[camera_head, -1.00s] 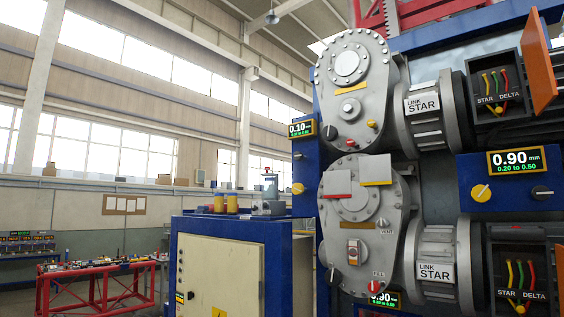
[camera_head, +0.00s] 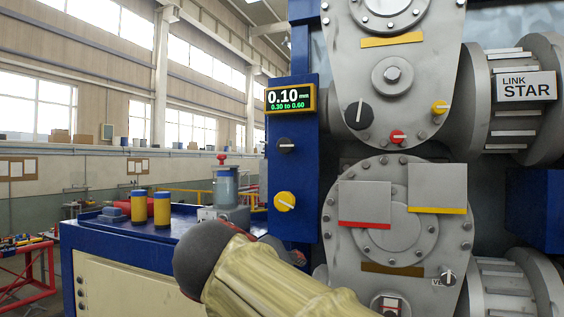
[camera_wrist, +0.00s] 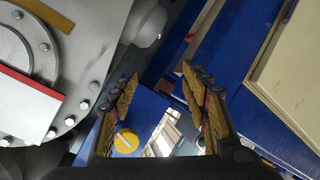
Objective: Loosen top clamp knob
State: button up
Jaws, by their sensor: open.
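A narrow blue panel (camera_head: 293,165) carries a display reading 0.10 mm with 0.30 to 0.60 below it. Under the display are a black knob (camera_head: 286,145) and, lower, a yellow knob (camera_head: 284,201) with a white pointer bar. No label tells which is the clamp knob. In the wrist view the yellow knob (camera_wrist: 126,141) shows on the blue panel, near the left finger. My gripper (camera_wrist: 160,88) is open and empty, its two fingers wide apart. In the head view my forearm hides most of the gripper, below the yellow knob.
Grey gear housings (camera_head: 396,225) with small knobs and hinged plates stand right of the panel. Open air lies above the cabinet.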

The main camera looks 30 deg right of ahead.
aim_at(284, 147)
jog(key=w+a+r+m+t+h+p, duration=0.1)
jog(key=w+r+m+h+p, duration=0.15)
jog(key=r, duration=0.95)
jog(key=w+r+m+h+p, duration=0.1)
jog(key=r+h+p, duration=0.15)
jog(key=r, duration=0.95)
jog(key=shift+t, duration=0.3)
jog(key=p+x, duration=0.2)
jog(key=x, duration=0.5)
jog(key=shift+w+d+r+p, duration=0.15)
jog(key=shift+w+d+p, duration=0.1)
jog(key=shift+d+p, duration=0.1)
jog(key=shift+a, duration=0.1)
jog(key=shift+c, duration=0.2)
jog(key=c, duration=1.1)
